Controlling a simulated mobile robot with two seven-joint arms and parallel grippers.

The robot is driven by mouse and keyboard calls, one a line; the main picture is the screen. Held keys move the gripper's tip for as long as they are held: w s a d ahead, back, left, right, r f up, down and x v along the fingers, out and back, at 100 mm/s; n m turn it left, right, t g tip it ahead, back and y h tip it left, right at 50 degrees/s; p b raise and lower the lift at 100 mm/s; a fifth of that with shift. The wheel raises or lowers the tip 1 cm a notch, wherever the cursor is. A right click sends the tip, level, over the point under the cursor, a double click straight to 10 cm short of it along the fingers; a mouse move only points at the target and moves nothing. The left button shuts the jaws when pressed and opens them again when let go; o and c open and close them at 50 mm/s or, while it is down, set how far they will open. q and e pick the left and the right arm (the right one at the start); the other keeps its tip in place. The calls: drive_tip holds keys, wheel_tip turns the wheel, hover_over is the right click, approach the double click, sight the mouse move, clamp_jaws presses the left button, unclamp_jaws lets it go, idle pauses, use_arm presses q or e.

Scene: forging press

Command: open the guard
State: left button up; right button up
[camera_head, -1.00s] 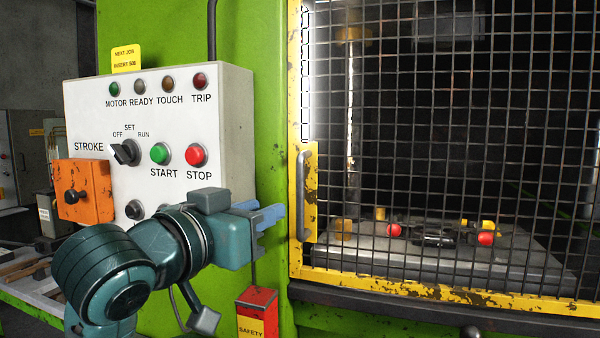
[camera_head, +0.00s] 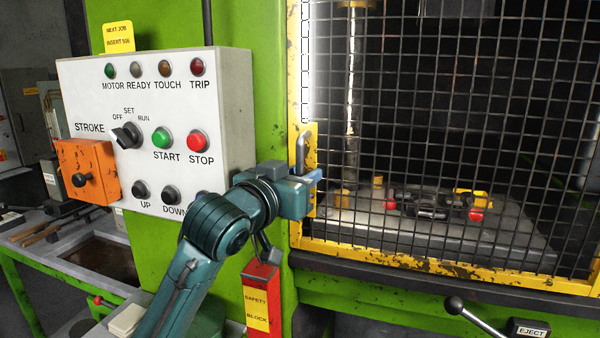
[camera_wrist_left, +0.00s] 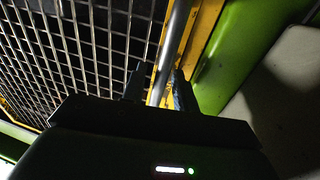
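The guard is a dark wire mesh door in a chipped yellow frame (camera_head: 400,262), closed across the front of the press. Its grey bar handle (camera_head: 301,152) stands upright on a yellow plate at the left edge. My left gripper (camera_head: 316,182) is at the lower part of this handle and hides it there. In the left wrist view, the handle (camera_wrist_left: 164,78) runs between the two fingers of my left gripper (camera_wrist_left: 160,80). The fingers are apart, with a gap showing beside the bar; contact is not clear. My right gripper is not in view.
A white control box (camera_head: 225,110) with buttons and an orange unit (camera_head: 80,170) stand left of the guard. A red safety block (camera_head: 260,290) is below my gripper. An eject lever (camera_head: 478,318) sticks out at the lower right. Red-tipped tooling (camera_head: 476,215) lies behind the mesh.

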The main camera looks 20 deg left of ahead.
use_arm(q)
drive_tip(key=shift+c, duration=0.2)
clamp_jaws()
idle(0.4)
